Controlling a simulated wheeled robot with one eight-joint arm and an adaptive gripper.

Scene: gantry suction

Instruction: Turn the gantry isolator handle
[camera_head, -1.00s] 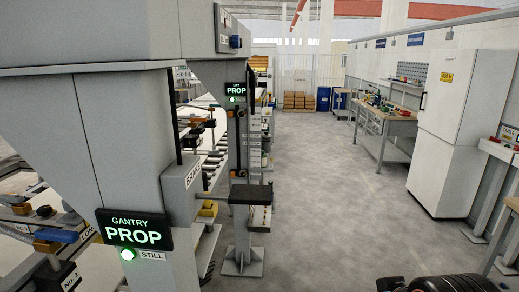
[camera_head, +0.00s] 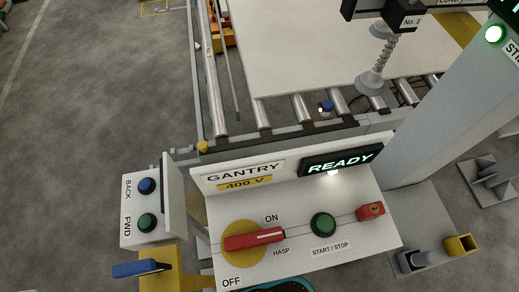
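The gantry isolator handle (camera_head: 254,239) is a red bar on a round yellow plate (camera_head: 236,256), at the left of a white sloped control panel (camera_head: 349,248). The handle lies nearly level in the picture, with its white-marked end to the right. That end is just below the word ON and above the word HASP. The word OFF is below the yellow plate. The panel carries a sign reading GANTRY 400 V and a display (camera_head: 340,160) reading READY.
A green START/STOP button (camera_head: 323,224) and a small red block (camera_head: 370,211) sit right of the handle. A box (camera_head: 145,211) with blue BACK and green FWD buttons stands left, above a blue lever (camera_head: 141,268). Behind are rollers and a pale sheet (camera_head: 310,45) beside a suction cup (camera_head: 370,83).

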